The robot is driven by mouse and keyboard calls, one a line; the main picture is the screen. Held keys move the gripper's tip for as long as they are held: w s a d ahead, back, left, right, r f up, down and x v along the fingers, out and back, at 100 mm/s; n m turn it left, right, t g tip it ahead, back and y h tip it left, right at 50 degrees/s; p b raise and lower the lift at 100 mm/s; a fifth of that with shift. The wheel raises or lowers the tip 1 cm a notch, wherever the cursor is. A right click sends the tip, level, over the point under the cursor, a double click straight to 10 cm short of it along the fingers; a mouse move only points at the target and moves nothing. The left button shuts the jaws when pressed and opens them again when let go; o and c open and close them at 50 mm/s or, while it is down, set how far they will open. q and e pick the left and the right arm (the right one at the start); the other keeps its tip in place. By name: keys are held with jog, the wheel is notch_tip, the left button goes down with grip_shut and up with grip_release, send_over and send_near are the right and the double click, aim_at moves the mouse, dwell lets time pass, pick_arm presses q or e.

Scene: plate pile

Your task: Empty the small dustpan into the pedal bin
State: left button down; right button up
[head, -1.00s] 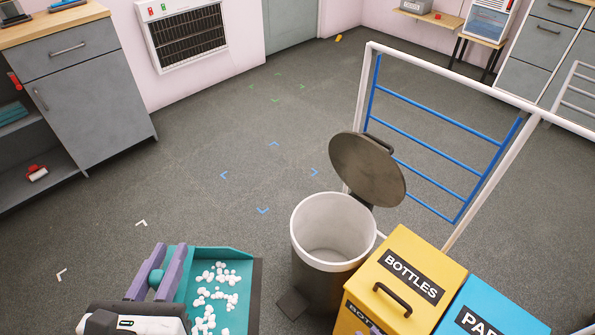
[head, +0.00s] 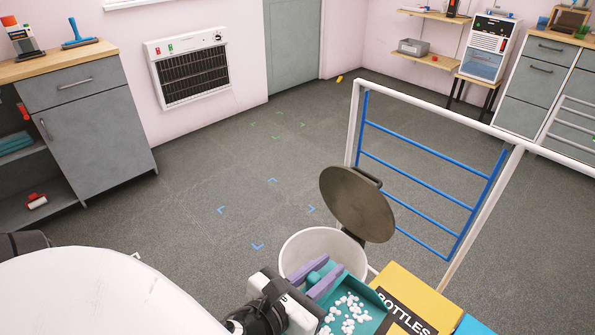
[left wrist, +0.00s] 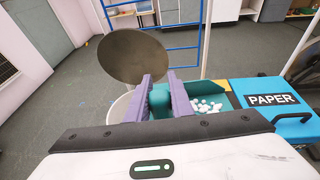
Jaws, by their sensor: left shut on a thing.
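The teal dustpan (head: 374,304) holds several white balls (head: 346,312) and hangs over the near right rim of the pedal bin and the edge of the yellow box. My left gripper (head: 318,277) has its purple fingers shut on the dustpan's teal handle. The pedal bin (head: 312,240) is open, with its round dark lid (head: 357,204) tilted up behind it. In the left wrist view the fingers (left wrist: 160,97) close around the handle, and the balls (left wrist: 208,106) lie in the pan at right. The bin's inside is mostly hidden. My right gripper is not in view.
A yellow bottles box (head: 408,293) stands right of the bin, and a blue paper box (head: 472,326) beside it. A white frame with blue rails (head: 430,165) stands behind. Grey floor (head: 215,180) is free at left.

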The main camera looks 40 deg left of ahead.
pick_arm(q)
jog(key=w+a+f+n+y+b, duration=0.2)
jog(key=w+a+f+b, duration=0.2)
jog(key=w+a+f, duration=0.55)
jog(key=w+a+f+n+g+y+b, duration=0.1)
jog(key=w+a+f+y+b, duration=0.15)
jog(key=a, duration=0.65)
jog(key=w+a+f+n+y+b, duration=0.1)
jog(key=w+a+n+y, duration=0.15)
jog(key=a, duration=0.65)
jog(key=w+d+r+m+y+p, duration=0.1)
jog(key=w+d+r+m+p, duration=0.2)
jog(key=d, duration=0.3)
jog(key=w+d+r+m+g+y+p, duration=0.1)
jog(key=w+d+r+m+y+p, duration=0.1)
jog(key=d+r+m+p, duration=0.3)
jog(key=shift+w+d+r+m, duration=0.4)
jog(key=shift+w+d+m, duration=0.35)
jog(key=shift+d, duration=0.1)
